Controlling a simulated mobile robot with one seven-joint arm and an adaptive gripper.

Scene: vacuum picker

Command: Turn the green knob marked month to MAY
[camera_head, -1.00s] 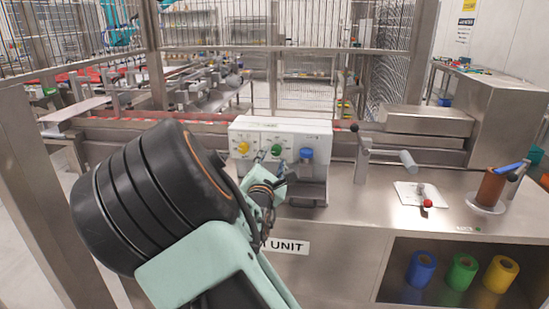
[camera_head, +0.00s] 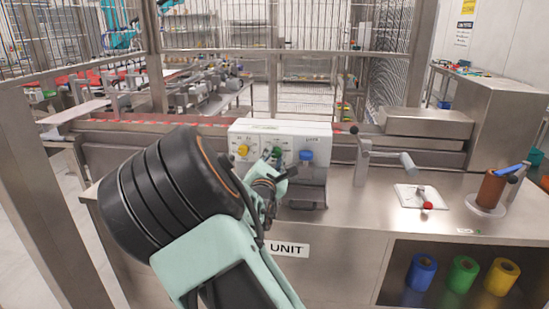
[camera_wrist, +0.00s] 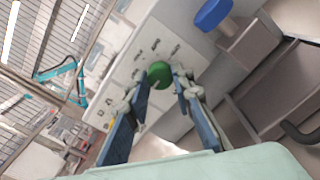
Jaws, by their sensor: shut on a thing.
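A white control box (camera_head: 258,131) stands on the steel bench with a yellow knob (camera_head: 243,150), a green knob (camera_head: 277,152) and a blue knob (camera_head: 306,155) in a row. My gripper (camera_head: 273,158) is at the green knob, partly covering it. In the wrist view, my gripper (camera_wrist: 160,82) has its two blue-padded fingers on either side of the round green knob (camera_wrist: 159,72), shut on it. The blue knob (camera_wrist: 212,14) is clear of the fingers. The marks around the green knob are too small to read, so its setting cannot be told.
A metal crank handle (camera_head: 362,160) stands right of the box. A white plate with a red-tipped lever (camera_head: 427,205) and a brown roll (camera_head: 491,188) are farther right. Blue, green and yellow rolls (camera_head: 463,273) sit in the shelf below.

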